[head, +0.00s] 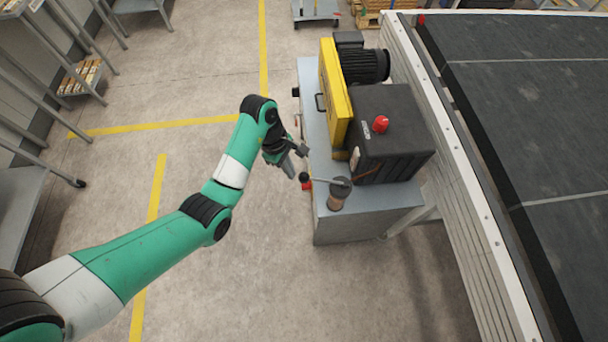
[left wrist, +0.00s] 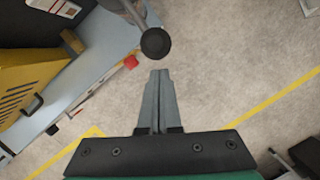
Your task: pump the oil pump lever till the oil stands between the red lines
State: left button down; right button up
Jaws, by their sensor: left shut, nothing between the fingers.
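The oil pump (head: 336,203) is a small brownish cylinder at the near end of the grey machine base. Its thin grey lever (head: 325,181) reaches left past the base's edge and ends in a black ball knob (head: 304,177). In the left wrist view the round black knob (left wrist: 155,43) is just beyond the fingertips, with the lever rod running up-left from it. My left gripper (head: 292,168) is shut and empty beside the knob; its closed fingers show in the left wrist view (left wrist: 157,78). Whether they touch the knob I cannot tell. I cannot make out the oil level or red lines. My right gripper is not in view.
The grey base (head: 350,225) carries a yellow guard (head: 335,95), a black box with a red knob (head: 381,124) and a motor (head: 365,66). A red part (head: 307,186) sits below the lever knob. A wide dark conveyor (head: 530,120) stands right.

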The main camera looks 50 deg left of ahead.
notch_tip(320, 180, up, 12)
jog(key=p, duration=1.1)
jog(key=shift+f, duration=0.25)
